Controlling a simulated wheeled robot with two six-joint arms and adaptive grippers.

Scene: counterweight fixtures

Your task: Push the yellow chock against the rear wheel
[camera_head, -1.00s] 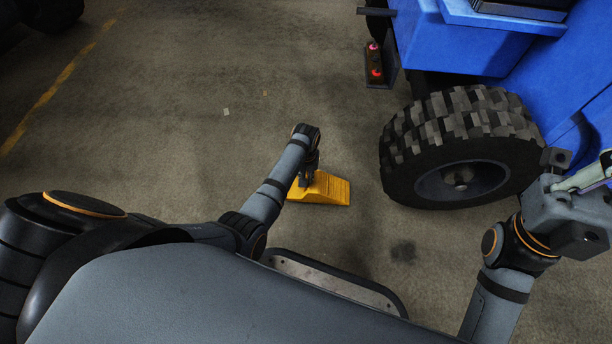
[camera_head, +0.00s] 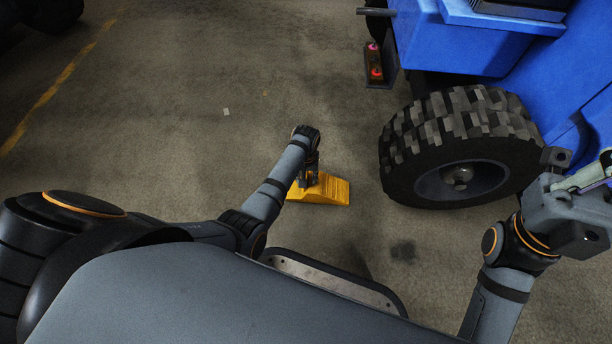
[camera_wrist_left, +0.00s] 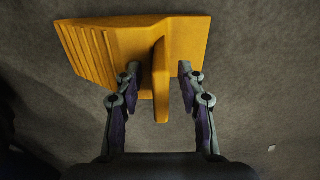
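The yellow chock (camera_head: 330,189) lies on the floor left of the blue vehicle's wheel (camera_head: 408,160), with a strip of bare floor between them. My left gripper (camera_head: 308,180) is down at the chock, its fingers mostly hidden by the arm in the head view. In the left wrist view the chock (camera_wrist_left: 92,52) has an upright rib between the two fingers of my left gripper (camera_wrist_left: 159,74). The fingers are apart, with a gap visible on each side of the rib. My right gripper (camera_head: 590,182) is at the right edge, partly cut off, in front of the wheel's right side.
The blue vehicle body (camera_head: 460,45) fills the upper right, with red lights (camera_head: 375,62) on its rear corner. The concrete floor left of the chock is clear. A yellow painted line (camera_head: 50,92) runs at the far left, and a dark wheel-like shape (camera_head: 52,12) is at the top left.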

